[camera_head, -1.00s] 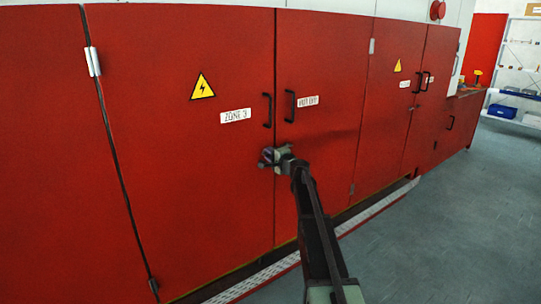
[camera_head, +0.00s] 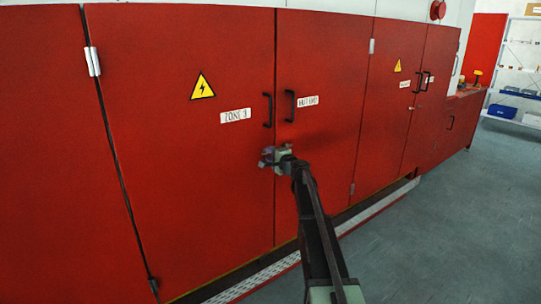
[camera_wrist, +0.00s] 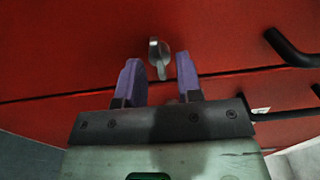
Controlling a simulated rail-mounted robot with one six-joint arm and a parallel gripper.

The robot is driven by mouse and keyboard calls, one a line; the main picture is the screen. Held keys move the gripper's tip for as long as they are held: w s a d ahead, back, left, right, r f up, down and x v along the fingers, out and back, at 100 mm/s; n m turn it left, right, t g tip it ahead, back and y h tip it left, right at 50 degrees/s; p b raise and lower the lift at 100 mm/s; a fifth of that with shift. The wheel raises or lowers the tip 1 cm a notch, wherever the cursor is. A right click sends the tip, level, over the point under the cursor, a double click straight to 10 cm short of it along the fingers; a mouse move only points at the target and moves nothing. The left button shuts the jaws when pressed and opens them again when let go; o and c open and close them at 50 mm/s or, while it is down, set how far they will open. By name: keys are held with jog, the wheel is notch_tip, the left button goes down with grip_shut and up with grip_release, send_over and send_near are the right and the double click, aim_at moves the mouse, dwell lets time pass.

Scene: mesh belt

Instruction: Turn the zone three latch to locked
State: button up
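The zone three door (camera_head: 180,170) is a red panel with a "ZONE 3" label (camera_head: 235,115). Its latch, a small grey metal knob (camera_wrist: 158,58), shows in the wrist view on the red door near the seam. Its long side runs roughly across the seam direction. My gripper (camera_wrist: 157,65) is open, with one purple finger on each side of the latch in the picture. No contact with the latch is visible. In the head view my gripper (camera_head: 264,157) is at the door seam below the handles and hides the latch.
Black handles stick out above my gripper, one on the zone three door (camera_head: 267,110) and one on the neighbouring door (camera_head: 290,106). A pale ledge (camera_head: 262,277) runs along the cabinet base. The floor (camera_head: 440,220) to the right is clear.

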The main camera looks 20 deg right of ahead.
jog(key=s+d, duration=0.2)
jog(key=s, duration=0.8)
jog(key=shift+s, duration=0.15)
